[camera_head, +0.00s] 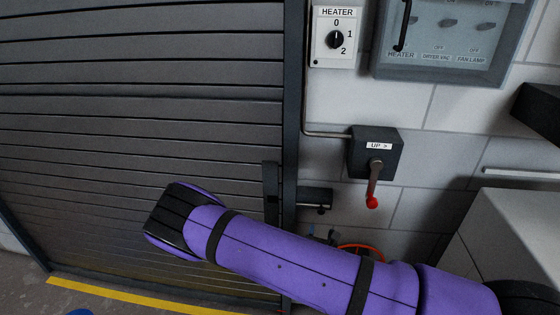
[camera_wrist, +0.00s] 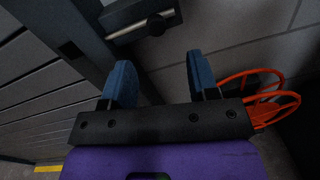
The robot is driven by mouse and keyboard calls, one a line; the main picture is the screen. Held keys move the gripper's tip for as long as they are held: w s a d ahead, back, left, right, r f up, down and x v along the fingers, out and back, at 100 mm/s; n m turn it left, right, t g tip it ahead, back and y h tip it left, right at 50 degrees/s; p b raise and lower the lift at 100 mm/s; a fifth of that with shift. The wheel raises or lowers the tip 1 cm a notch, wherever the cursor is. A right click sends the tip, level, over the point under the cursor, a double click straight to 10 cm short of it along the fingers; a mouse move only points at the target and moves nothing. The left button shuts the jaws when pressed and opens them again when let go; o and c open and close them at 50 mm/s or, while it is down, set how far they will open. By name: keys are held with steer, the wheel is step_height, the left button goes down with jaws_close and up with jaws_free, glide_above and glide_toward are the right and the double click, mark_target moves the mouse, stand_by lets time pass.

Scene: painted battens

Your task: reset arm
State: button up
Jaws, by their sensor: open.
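My gripper (camera_wrist: 160,80) shows in the wrist view as two blue fingers set wide apart on a dark bar. Nothing is between them. My purple arm (camera_head: 290,265) crosses the lower part of the head view, with its elbow at the left in front of the shutter. It hides most of the gripper there; only small blue bits show above the forearm. The fingers point toward the wall, below a dark latch bar (camera_wrist: 140,22) beside the shutter's frame. I cannot tell how far they are from the wall.
A grey roller shutter (camera_head: 140,110) fills the left. A crank box (camera_head: 375,140) with a red-knobbed handle (camera_head: 372,200) and a heater switch (camera_head: 335,40) are on the wall. A switch panel (camera_head: 450,40) is at upper right. An orange wheel-like thing (camera_wrist: 265,98) is near my gripper.

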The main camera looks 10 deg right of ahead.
steer(key=s+d+r+m+g+h, duration=0.25)
steer(key=r+m+g, duration=0.25)
steer(key=r+m, duration=0.3)
steer(key=s+d+r+m+g+h, duration=0.1)
steer(key=s+d+r+m+g, duration=0.25)
steer(key=r+m+g, duration=0.45)
steer(key=s+d+r+m+g+h, duration=0.2)
steer(key=d+r+m+g, duration=0.3)
steer(key=r, duration=0.6)
steer(key=s+a+r+m+t+y, duration=0.2)
steer(key=s+r+y, duration=0.4)
steer(key=s+r, duration=0.3)
steer(key=s+a+r+m+t+y, duration=0.2)
steer(key=s+r+m+t+y, duration=0.2)
steer(key=s+r, duration=0.5)
step_height(320, 180, up, 3)
steer(key=m+y, duration=0.2)
steer(key=shift+s+a+f+m+t, duration=0.15)
steer(key=shift+s+a+m+t, duration=0.2)
steer(key=shift+a+m+t, duration=0.05)
